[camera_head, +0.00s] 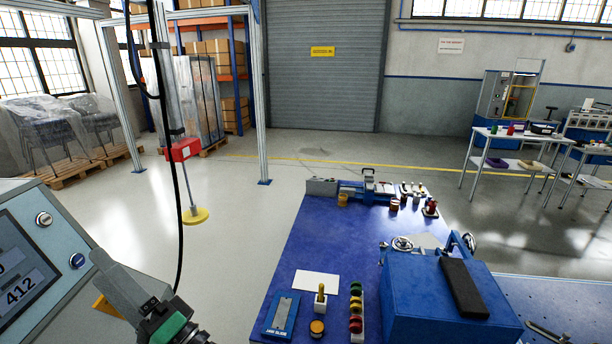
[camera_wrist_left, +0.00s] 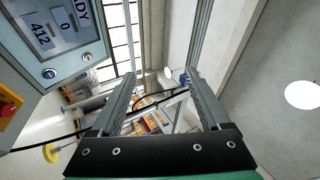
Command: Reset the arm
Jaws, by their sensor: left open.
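My left gripper (camera_head: 118,282) is at the lower left of the head view, beside a grey control panel (camera_head: 60,225). In the left wrist view my left gripper (camera_wrist_left: 160,80) has its two fingers wide apart with nothing between them. The panel's display (camera_head: 22,275) reads 412. The gripper appears apart from both buttons. In the left wrist view a red button (camera_wrist_left: 9,110) on a yellow housing shows at the left edge. My right gripper is not in view.
A blue bench (camera_head: 335,235) holds a blue machine (camera_head: 445,300), a vise and small parts. A frame post (camera_head: 258,100) stands behind. The floor between is clear.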

